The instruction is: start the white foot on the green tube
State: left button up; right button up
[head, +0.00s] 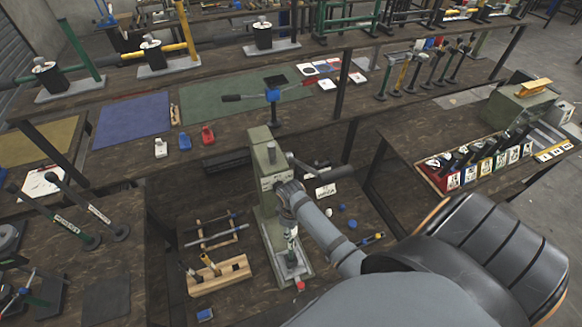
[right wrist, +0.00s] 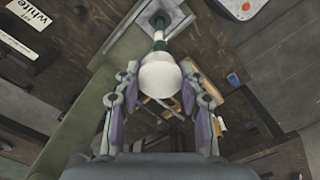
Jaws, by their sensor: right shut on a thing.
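The white foot (right wrist: 160,75) is a pale rounded piece between the fingers of my right gripper (right wrist: 160,88) in the right wrist view. The gripper is shut on it. The green tube (right wrist: 158,42) lies in line with the foot and seems to meet it; how far they engage is hidden. The tube also shows in the head view (head: 291,258), upright at the base of a grey-green press (head: 265,165). My right gripper (head: 290,205) is just above it, beside the press column. My left gripper is not in view.
A wooden rack (head: 220,275) stands left of the press. Small blue caps (head: 350,223) and a white label card (head: 325,190) lie to its right. Red, blue and white pieces stand by a green mat (head: 235,105). A bin row (head: 470,170) is at right.

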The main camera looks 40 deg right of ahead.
jog(key=shift+f, duration=0.15)
jog(key=o, duration=1)
notch_tip(320, 180, up, 12)
dwell(0.4)
